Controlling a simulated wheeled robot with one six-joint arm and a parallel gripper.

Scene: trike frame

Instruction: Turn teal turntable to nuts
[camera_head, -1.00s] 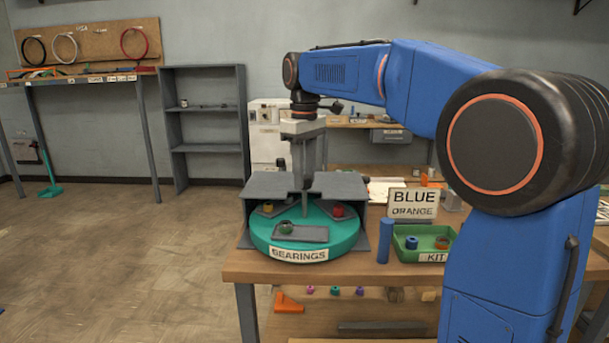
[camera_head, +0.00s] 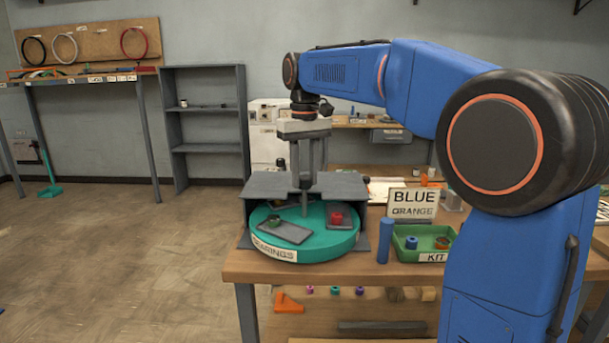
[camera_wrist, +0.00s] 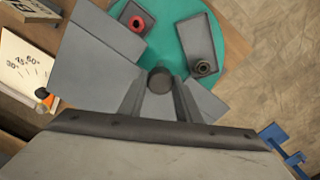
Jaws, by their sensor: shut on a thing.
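The teal turntable (camera_head: 318,247) sits on the workbench, partly under a grey cover (camera_head: 268,186). Its BEARINGS label (camera_head: 274,249) faces front-left. Two grey trays show on it: the left tray (camera_head: 290,232) holds a dark ring-like part (camera_head: 274,221), and the right tray (camera_head: 341,225) holds a red part (camera_head: 337,218). In the wrist view the turntable (camera_wrist: 173,30) shows the red part (camera_wrist: 137,23) and the dark part (camera_wrist: 203,68). My gripper (camera_head: 306,182) points down at the cover's opening, shut on the turntable's grey upright post (camera_head: 304,204). The post's round top (camera_wrist: 160,80) shows between the fingers.
A green KIT tray (camera_head: 408,255) with blue and orange-brown parts stands right of the turntable. A blue cylinder (camera_head: 385,240) and a BLUE/ORANGE sign (camera_head: 412,203) stand close by. Small parts lie on a lower shelf. Open floor (camera_head: 120,250) is at left.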

